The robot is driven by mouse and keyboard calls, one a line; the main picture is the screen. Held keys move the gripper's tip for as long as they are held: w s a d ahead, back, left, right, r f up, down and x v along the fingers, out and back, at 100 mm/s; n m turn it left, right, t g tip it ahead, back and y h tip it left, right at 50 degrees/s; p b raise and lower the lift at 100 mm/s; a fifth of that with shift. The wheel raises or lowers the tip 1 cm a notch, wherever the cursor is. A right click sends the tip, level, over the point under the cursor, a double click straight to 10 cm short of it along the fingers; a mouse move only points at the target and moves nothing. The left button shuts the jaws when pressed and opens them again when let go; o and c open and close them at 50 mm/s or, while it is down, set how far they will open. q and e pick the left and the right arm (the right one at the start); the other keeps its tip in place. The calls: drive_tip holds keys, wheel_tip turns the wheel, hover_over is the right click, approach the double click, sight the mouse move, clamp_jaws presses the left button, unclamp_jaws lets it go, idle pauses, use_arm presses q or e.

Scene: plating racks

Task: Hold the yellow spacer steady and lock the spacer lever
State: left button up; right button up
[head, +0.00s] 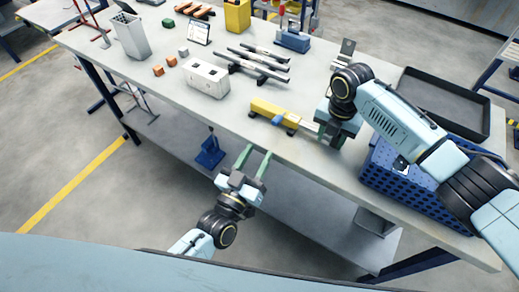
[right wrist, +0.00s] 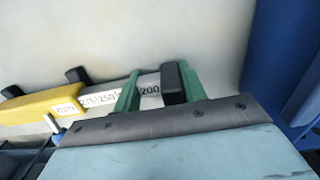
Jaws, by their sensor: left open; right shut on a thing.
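The yellow spacer (head: 270,111) lies on the table near its front edge. Its pale scale bar (head: 309,127) extends right from the yellow body. A blue lever (head: 279,120) shows on the body's near side. In the right wrist view, the yellow body (right wrist: 45,105), printed bar (right wrist: 100,95) and black end block (right wrist: 172,83) are visible. My right gripper (head: 332,135) is shut on the spacer's bar end, with its green fingers (right wrist: 158,90) on either side of it. My left gripper (head: 258,163) is open and empty, in front of the table edge, apart from the spacer.
A blue perforated crate (head: 375,182) and a black tray (head: 440,100) are at the right. A white block with holes (head: 206,80) and dark bars (head: 252,66) lie left of and behind the spacer. The table left of the spacer's front side is clear.

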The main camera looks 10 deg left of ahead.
drive_tip(key=o, duration=1.3)
drive_tip(key=shift+r, duration=0.1)
